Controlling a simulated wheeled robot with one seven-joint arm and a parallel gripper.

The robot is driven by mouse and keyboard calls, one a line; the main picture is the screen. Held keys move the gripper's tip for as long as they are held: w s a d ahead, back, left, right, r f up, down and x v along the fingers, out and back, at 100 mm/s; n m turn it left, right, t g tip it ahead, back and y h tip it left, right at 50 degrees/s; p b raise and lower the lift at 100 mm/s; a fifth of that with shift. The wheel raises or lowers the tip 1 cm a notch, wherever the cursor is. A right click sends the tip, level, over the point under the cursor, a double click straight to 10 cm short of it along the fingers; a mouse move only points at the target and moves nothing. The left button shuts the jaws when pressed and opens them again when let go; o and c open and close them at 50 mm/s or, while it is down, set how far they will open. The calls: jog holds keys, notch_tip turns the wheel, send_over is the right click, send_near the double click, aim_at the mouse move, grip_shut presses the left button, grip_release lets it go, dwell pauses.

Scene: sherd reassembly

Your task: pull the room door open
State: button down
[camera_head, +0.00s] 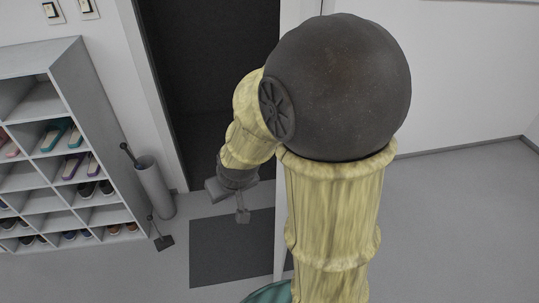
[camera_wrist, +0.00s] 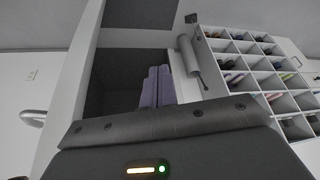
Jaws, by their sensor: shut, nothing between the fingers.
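The room door (camera_head: 279,235) is a pale panel standing ajar, its edge showing beside and behind my arm in the head view. A dark doorway opening (camera_head: 195,75) lies to its left. In the wrist view the door's edge (camera_wrist: 78,85) runs up the left side, with a silver handle (camera_wrist: 33,118) on the face left of it. My gripper (camera_head: 242,214) hangs on the opening side of the door edge, apart from the handle. Its fingers (camera_wrist: 155,73) are together and empty in the wrist view. My arm hides much of the door in the head view.
A shoe rack (camera_head: 70,150) stands left of the doorway, also in the wrist view (camera_wrist: 245,62). A grey cylindrical stand (camera_head: 155,188) is between rack and doorway. A dark mat (camera_head: 215,262) lies on the floor. Floor at the right is clear.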

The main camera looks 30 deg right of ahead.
jog(key=w+d+t+h+b, duration=0.25)
jog(key=w+t+h, duration=0.4)
jog(key=w, duration=1.45)
jog(key=s+d+f+g+h, duration=0.2)
jog(key=s+f+g+h, duration=0.3)
jog(key=g+h, duration=0.5)
jog(key=shift+s+d+f+h+b, duration=0.2)
jog(key=shift+s+h+b, duration=0.2)
jog(key=shift+s+h, duration=0.5)
jog(key=shift+w+d, duration=0.1)
jog(key=s+d+p, duration=0.1)
jog(key=d, duration=1.2)
jog(key=shift+s+p, duration=0.35)
